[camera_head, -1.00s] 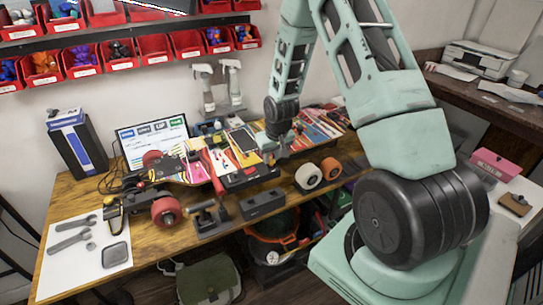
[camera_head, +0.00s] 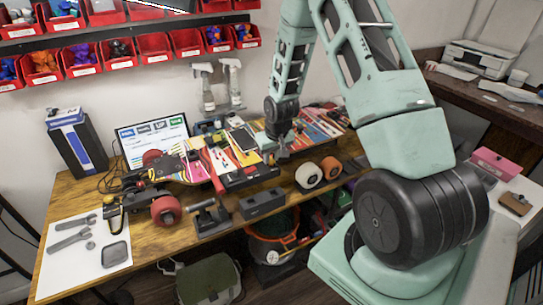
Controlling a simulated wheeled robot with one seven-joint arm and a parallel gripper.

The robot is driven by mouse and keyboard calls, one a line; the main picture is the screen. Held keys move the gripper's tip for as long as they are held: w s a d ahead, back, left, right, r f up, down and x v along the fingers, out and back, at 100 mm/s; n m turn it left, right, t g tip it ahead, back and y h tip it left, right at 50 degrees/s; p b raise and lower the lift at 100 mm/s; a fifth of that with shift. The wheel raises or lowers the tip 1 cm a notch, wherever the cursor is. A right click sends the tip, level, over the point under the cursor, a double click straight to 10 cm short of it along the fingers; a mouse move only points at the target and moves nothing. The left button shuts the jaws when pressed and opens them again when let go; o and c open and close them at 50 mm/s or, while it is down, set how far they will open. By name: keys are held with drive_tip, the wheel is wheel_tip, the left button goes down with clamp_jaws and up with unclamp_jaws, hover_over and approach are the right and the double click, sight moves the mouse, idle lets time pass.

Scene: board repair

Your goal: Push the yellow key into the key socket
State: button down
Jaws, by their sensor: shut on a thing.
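My gripper (camera_head: 281,156) points down over the right part of the long, colourful board (camera_head: 197,170) on the wooden workbench. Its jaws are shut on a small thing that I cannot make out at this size. I cannot pick out the yellow key as a separate object. A key socket is not clearly recognisable either; the gripper and wrist cover part of the area beneath them. I cannot tell whether the held thing touches the board.
A white wheel (camera_head: 309,175) and an orange wheel (camera_head: 331,167) stand right of the gripper. A black block (camera_head: 262,204) sits at the bench's front edge. A laptop (camera_head: 153,138) and spray bottles (camera_head: 205,88) stand behind. A white sheet (camera_head: 70,265) with wrenches lies front left.

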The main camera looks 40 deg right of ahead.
sight(272, 153)
drive_tip(key=shift+f, duration=0.4)
idle(0.4)
drive_tip(key=c, duration=0.9)
unclamp_jaws()
drive_tip(key=shift+r, duration=0.2)
drive_tip(key=shift+r+p, duration=0.9)
drive_tip(key=shift+r, duration=0.45)
drive_tip(key=shift+r+p, duration=2.3)
drive_tip(key=shift+r, duration=0.75)
